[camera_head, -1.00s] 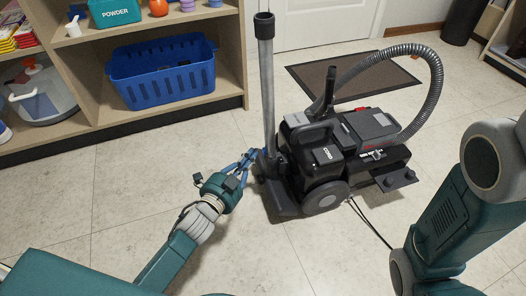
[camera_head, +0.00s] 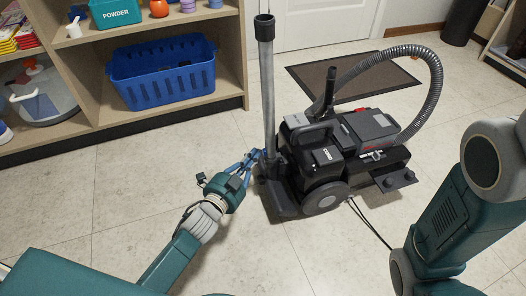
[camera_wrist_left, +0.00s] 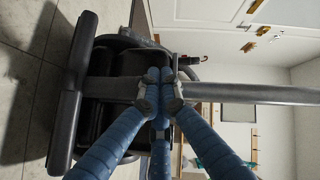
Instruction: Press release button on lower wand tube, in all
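The vacuum's metal wand tube (camera_head: 268,100) stands upright beside the black canister vacuum (camera_head: 345,150), its lower end in a black floor head (camera_head: 283,198). In the left wrist view the tube (camera_wrist_left: 255,93) runs sideways, with the floor head (camera_wrist_left: 70,95) at left. My left gripper (camera_head: 258,156) has its blue fingers at the tube's lower end. In the wrist view its grey fingertips (camera_wrist_left: 160,92) are drawn close together in front of the joint; I cannot tell whether they touch it. The release button cannot be made out. My right gripper is out of view.
A shelf unit (camera_head: 120,118) with a blue basket (camera_head: 163,75) stands at the left. A ribbed hose (camera_head: 437,85) arches over the vacuum, and a cord (camera_head: 372,226) lies on the floor. A dark mat (camera_head: 350,80) lies behind. The floor at front left is clear.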

